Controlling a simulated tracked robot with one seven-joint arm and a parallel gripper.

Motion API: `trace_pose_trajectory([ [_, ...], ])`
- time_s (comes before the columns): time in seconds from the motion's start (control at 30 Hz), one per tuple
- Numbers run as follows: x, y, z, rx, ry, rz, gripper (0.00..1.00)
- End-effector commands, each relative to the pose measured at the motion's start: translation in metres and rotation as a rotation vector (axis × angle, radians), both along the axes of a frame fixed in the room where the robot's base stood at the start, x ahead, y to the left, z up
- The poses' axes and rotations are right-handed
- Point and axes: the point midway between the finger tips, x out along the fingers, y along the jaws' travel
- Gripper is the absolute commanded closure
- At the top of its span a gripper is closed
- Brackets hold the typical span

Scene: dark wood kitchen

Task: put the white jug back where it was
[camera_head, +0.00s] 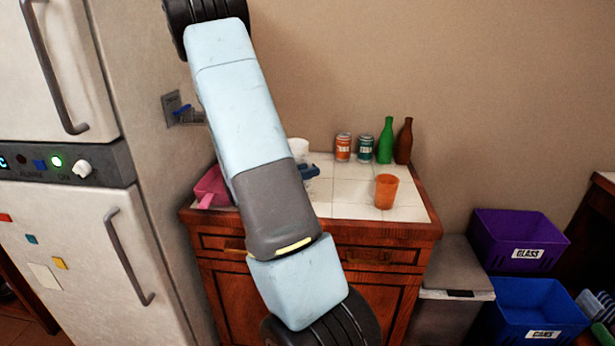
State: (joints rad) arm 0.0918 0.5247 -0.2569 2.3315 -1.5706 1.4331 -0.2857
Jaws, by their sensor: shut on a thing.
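A white rounded thing (298,148), likely the white jug, shows only in part at the back of the tiled counter (352,188). My own arm covers its left and lower parts, so I cannot tell whether it stands on the tiles or is held. A small blue thing (312,171) shows right against it, also partly hidden; I cannot tell what it is. My arm crosses the picture from top left to bottom middle. I cannot make out my gripper or its fingertips; they are hidden behind the arm.
An orange cup (386,191) stands near the counter's front right. Two cans (343,147) (365,149), a green bottle (386,140) and a brown bottle (404,141) stand behind. A pink container (214,187) is at left, by the fridge (75,235). Tiles between cup and cans are clear.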

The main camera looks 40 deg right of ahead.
Motion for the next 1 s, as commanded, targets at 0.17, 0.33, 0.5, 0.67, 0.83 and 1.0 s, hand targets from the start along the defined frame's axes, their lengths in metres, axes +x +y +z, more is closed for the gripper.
trace_pose_trajectory([
  [0.17, 0.0, 0.0, -0.017, 0.0, 0.0, 0.0, 1.0],
  [0.33, 0.0, 0.001, -0.017, 0.0, -0.001, 0.002, 1.0],
  [0.5, 0.0, 0.001, -0.019, 0.0, 0.0, 0.002, 1.0],
  [0.67, 0.0, 0.001, -0.019, 0.0, -0.001, 0.002, 0.68],
  [0.83, 0.0, 0.001, -0.019, 0.0, -0.001, 0.002, 0.56],
  [1.0, 0.0, 0.001, -0.019, 0.0, -0.001, 0.002, 0.56],
])
